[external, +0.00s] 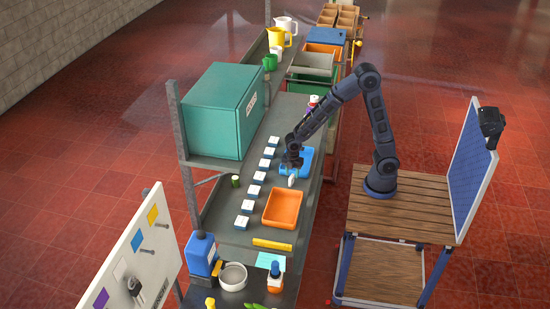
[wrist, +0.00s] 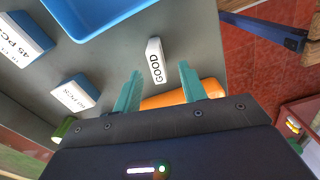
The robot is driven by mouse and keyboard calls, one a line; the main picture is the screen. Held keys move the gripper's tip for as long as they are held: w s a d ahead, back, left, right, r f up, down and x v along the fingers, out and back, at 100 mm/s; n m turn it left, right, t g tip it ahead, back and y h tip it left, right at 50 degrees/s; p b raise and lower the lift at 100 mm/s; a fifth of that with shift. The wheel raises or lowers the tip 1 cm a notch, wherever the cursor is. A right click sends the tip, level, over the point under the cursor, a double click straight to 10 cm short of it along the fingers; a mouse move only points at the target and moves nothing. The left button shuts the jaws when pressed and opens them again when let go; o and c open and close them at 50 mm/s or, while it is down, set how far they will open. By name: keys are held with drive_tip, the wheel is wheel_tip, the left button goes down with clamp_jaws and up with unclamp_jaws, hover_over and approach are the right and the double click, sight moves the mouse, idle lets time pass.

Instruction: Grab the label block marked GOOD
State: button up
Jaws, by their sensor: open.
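The label block marked GOOD (wrist: 156,60) is white with black lettering. It stands apart on the grey bench, just beyond and between the fingertips in the wrist view. In the external view the white block (external: 291,181) sits between the blue tray and the orange tray. My gripper (wrist: 158,85) is open, with its two teal fingers on either side of empty space. In the external view my gripper (external: 291,164) is low over the bench, close above the block.
A blue tray (external: 308,160) and an orange tray (external: 283,209) flank the block. The orange tray (wrist: 180,95) shows behind the fingers. Several blue-and-white label blocks (external: 253,190) form a row to the left. A teal cabinet (external: 222,110) stands over the bench's left side.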

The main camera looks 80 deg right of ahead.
sight(292, 176)
wheel_tip(292, 176, down, 5)
drive_tip(key=shift+w+d+r, duration=0.1)
drive_tip(key=shift+w+d, duration=0.05)
clamp_jaws()
